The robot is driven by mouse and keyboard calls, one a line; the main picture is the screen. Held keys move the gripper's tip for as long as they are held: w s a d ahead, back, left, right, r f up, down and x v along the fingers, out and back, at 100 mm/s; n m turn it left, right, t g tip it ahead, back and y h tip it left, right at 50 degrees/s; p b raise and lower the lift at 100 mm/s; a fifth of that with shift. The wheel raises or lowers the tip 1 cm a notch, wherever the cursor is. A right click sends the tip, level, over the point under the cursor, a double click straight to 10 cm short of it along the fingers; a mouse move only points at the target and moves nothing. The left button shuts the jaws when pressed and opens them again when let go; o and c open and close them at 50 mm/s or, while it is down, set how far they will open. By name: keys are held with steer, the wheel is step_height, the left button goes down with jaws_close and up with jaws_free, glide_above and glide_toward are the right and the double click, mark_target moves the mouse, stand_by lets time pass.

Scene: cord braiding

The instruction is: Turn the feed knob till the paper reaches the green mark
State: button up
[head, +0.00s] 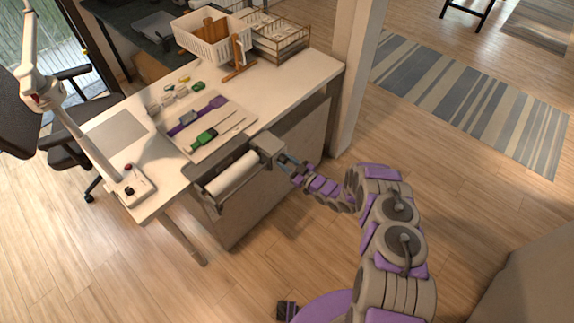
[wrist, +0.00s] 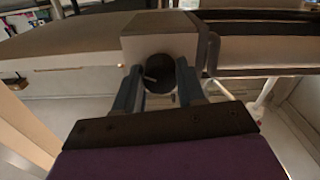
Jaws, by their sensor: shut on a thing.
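The paper roll (head: 232,177) is white and lies in a dark holder along the desk's front edge. A pale box-shaped housing (head: 268,145) sits at the holder's right end; in the wrist view the same housing (wrist: 150,42) faces me. The feed knob (wrist: 159,70) is dark and round on the housing's face, with a small light line on it. My gripper (head: 286,160) reaches the housing from the right. In the wrist view my gripper (wrist: 160,84) is shut on the knob, one finger on each side. I cannot make out the green mark.
The desk (head: 300,75) holds a tray (head: 235,108) of cords and tools, a white basket (head: 210,38), a wire rack (head: 276,36) and a lamp (head: 85,150). A pillar (head: 352,80) stands right of the desk.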

steer(key=m+b, duration=0.1)
steer(key=m, duration=0.5)
steer(key=shift+s+f+m+b, duration=0.1)
steer(key=shift+f+m+b, duration=0.05)
steer(key=shift+m+b, duration=0.2)
steer(key=m, duration=0.6)
steer(key=shift+b, duration=0.4)
steer(key=o, duration=0.8)
steer(key=shift+o, duration=1.3)
steer(key=p+v, duration=0.3)
steer(key=v, duration=1.4)
steer(key=shift+d, duration=0.2)
steer(key=shift+s, duration=0.1)
